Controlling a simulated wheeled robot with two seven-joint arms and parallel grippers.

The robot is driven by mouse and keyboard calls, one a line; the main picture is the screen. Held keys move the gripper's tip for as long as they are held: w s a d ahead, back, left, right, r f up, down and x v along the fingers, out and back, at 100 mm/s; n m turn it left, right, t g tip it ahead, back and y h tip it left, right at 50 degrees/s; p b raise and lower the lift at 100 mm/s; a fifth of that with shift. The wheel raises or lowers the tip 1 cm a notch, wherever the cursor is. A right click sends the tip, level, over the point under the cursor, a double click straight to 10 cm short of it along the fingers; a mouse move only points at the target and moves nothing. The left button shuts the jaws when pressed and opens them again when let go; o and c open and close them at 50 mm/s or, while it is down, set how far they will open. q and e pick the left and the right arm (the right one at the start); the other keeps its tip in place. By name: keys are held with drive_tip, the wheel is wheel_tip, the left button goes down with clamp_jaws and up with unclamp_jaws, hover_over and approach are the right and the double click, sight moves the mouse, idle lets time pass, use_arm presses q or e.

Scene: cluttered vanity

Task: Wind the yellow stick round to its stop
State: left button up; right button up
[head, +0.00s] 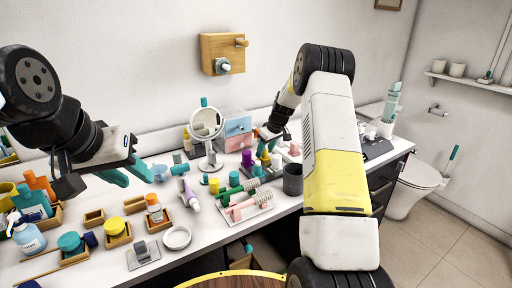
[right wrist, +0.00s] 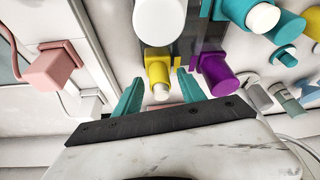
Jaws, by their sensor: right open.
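The yellow stick (right wrist: 157,68) has a squarish yellow body and a pale round tip in the right wrist view. In the head view it is small and partly hidden by my right gripper (head: 264,146). My right gripper (right wrist: 160,90) is open, its teal fingers on either side of the pale tip with gaps visible; I cannot tell how far apart in depth they are. My left gripper (head: 126,173) is open and empty above the left part of the counter.
A purple stick (right wrist: 218,72) stands close beside the right-hand finger. A round mirror (head: 207,124) and small drawers (head: 238,129) stand behind. A grey cup (head: 292,180) and a tray with rollers (head: 230,212) are in front. A wooden wall box (head: 222,53) hangs above.

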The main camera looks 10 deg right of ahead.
clamp_jaws()
